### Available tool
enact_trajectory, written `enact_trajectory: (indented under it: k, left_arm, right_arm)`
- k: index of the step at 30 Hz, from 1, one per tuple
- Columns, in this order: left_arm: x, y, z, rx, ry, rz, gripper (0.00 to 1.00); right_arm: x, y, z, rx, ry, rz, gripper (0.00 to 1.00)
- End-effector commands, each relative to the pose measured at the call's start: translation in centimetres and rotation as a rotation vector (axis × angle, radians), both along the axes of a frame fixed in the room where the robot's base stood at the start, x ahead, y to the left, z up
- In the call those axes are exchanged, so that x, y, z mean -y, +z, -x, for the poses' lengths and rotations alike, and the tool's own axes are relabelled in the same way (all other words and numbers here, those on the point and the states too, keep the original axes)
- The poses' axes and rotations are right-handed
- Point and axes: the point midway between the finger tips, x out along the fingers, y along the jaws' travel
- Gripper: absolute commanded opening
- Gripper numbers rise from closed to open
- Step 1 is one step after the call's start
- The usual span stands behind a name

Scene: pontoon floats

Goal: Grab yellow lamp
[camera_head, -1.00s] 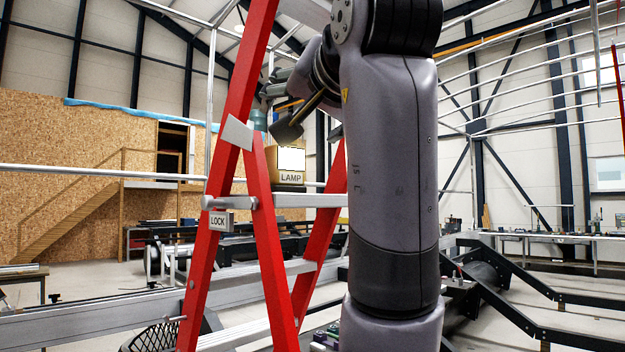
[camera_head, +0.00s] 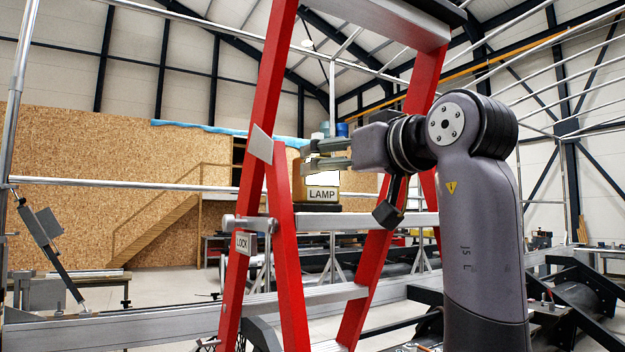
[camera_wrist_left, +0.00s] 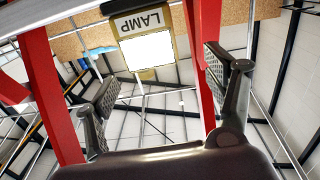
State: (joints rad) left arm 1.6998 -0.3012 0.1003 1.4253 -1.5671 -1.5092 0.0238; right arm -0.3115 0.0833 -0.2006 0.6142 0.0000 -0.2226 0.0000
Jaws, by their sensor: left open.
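The yellow lamp (camera_head: 322,180), a boxy thing with a white panel and a LAMP label, stands upright on a grey step of the red ladder (camera_head: 283,235). My left gripper (camera_head: 308,157) is open and empty, its fingers overlapping the lamp's upper part in the head view. In the left wrist view the lamp (camera_wrist_left: 150,50) appears upside down at the top, between the spread fingers of my left gripper (camera_wrist_left: 160,72). Neither finger clearly touches it. The gripper hides part of the lamp's top in the head view. My right gripper is in neither view.
The ladder's red legs stand on both sides of the lamp, and a LOCK tag (camera_head: 243,244) hangs on the left one. Blue and greenish containers (camera_head: 341,130) show behind the gripper. Metal rails and a bench (camera_head: 70,278) stand around. A chipboard wall (camera_head: 80,150) is behind.

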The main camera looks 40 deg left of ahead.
Motion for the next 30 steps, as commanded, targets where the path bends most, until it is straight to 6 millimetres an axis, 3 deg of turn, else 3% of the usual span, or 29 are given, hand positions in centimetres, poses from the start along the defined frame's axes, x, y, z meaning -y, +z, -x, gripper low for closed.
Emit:
enact_trajectory:
  k: [1,5,15,24,30]
  left_arm:
    - [-1.1,0.4,-0.4,-0.003,0.001,0.001,0.77]
    - [-3.2,0.3,-1.2,-0.003,0.000,0.000,0.77]
    - [-5.2,0.1,-1.9,-0.003,-0.001,0.000,0.77]
    - [-8.8,0.3,-3.3,-0.003,-0.001,0.001,0.77]
    - [-9.5,-0.1,-3.6,-0.002,-0.002,-0.001,0.77]
  right_arm:
    - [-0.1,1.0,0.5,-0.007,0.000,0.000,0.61]
    - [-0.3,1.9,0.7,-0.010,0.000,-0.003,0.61]
    - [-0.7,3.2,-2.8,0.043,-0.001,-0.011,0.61]
    - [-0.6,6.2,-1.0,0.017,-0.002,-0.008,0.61]
    - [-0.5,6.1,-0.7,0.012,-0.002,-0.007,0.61]
